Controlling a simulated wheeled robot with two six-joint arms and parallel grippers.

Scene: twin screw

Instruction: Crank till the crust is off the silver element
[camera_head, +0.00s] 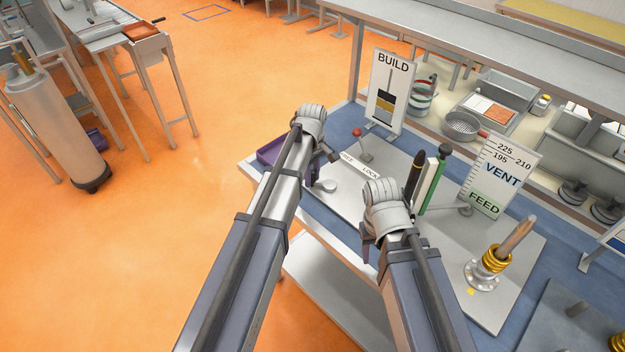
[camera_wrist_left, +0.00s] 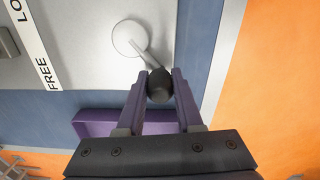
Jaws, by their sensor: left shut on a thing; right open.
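My left gripper (camera_wrist_left: 159,88) is shut on the dark knob (camera_wrist_left: 160,86) of a crank. The crank's grey arm runs to a round pale hub (camera_wrist_left: 128,38) on the light plate; the hub also shows in the head view (camera_head: 325,185). In the head view my left gripper (camera_head: 318,170) is partly hidden by its wrist. My right gripper (camera_head: 370,242) is open and empty at the plate's front edge.
A red-knobbed lever (camera_head: 358,132) stands behind the FREE/LOCK strip (camera_head: 359,164). A BUILD sign (camera_head: 389,90) and a VENT/FEED sign (camera_head: 500,172) stand upright. A purple tray (camera_head: 268,155) lies left. A brass-ringed post (camera_head: 496,260) stands right.

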